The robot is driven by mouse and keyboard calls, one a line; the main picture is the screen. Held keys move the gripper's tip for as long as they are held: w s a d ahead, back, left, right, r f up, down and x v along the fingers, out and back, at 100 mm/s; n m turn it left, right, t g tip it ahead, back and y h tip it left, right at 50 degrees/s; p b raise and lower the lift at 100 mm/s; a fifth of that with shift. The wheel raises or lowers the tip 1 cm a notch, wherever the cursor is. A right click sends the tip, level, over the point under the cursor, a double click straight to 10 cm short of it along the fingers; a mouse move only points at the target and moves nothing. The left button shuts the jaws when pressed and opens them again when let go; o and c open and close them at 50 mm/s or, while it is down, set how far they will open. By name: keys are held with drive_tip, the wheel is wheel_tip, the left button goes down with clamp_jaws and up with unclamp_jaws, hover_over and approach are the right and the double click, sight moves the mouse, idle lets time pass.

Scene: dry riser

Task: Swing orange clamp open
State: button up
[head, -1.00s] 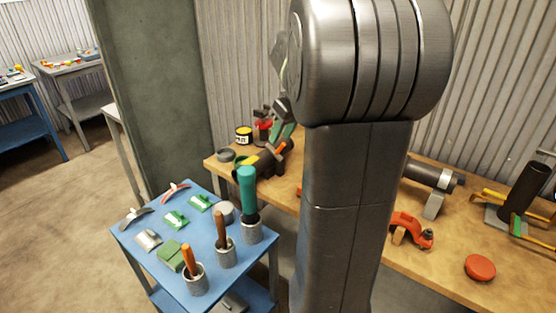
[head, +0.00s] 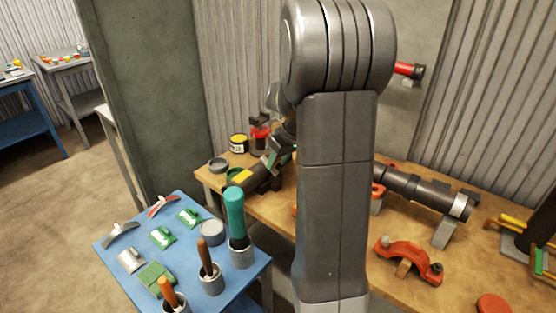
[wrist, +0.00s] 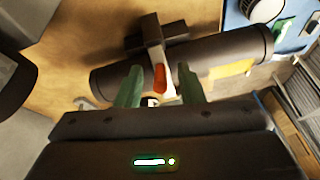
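A dark pipe (wrist: 215,58) lies across the wrist view, with a grey clamp-like bracket (wrist: 152,42) on it. The bracket ends in an orange-red lever (wrist: 160,78). My gripper (wrist: 159,72) is open, its green fingers on either side of this lever; contact is not clear. In the head view my gripper (head: 278,154) is partly hidden behind my arm, near the left end of the bench. A separate curved orange clamp (head: 408,258) lies on the bench to the right, away from my gripper.
The wooden bench (head: 390,292) also carries a second dark pipe (head: 415,189) on grey supports and a red disc (head: 494,305). A blue cart (head: 122,259) with tools and tins stands at front left. My arm blocks the middle of the head view.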

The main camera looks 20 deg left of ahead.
drive_tip(key=shift+f, duration=0.1)
clamp_jaws()
